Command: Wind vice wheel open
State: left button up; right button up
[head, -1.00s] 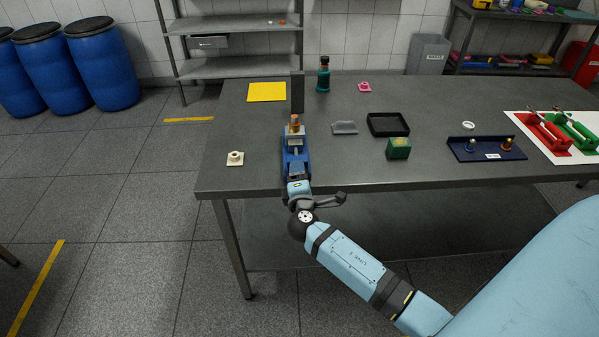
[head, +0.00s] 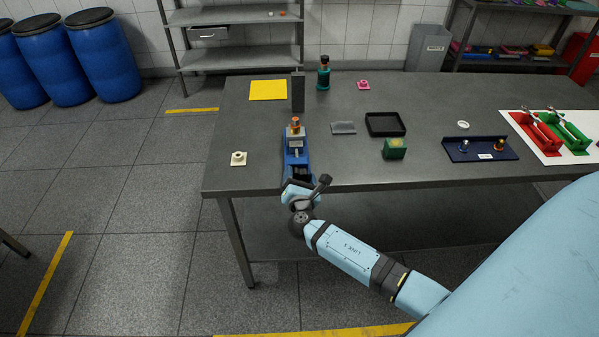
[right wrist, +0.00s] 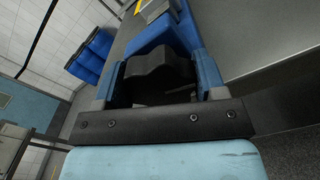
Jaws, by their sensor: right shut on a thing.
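The blue vice (head: 296,158) stands at the front edge of the grey table, left of its middle. A grey piece with an orange top (head: 294,127) is at its far end. My right gripper (head: 299,179) is at the vice's near end. In the right wrist view its two fingers (right wrist: 158,78) are on either side of the dark vice wheel (right wrist: 158,66) and shut on it. The blue vice body (right wrist: 155,36) shows just beyond. The wheel is mostly hidden in the head view. My left gripper is not in view.
On the table (head: 350,165) are a cream flanged part (head: 238,158), a green box (head: 395,149), a black tray (head: 386,124), a dark blue rack (head: 470,151) and a teal bottle (head: 323,73). A dark upright plate (head: 298,92) stands behind the vice.

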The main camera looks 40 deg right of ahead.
jog(key=shift+n+p, duration=0.5)
jog(key=shift+n, duration=0.4)
jog(key=o, duration=0.6)
jog(key=b+v, duration=0.1)
jog(key=v, duration=1.3)
jog(key=shift+d+b, duration=0.1)
jog(key=shift+b, duration=0.25)
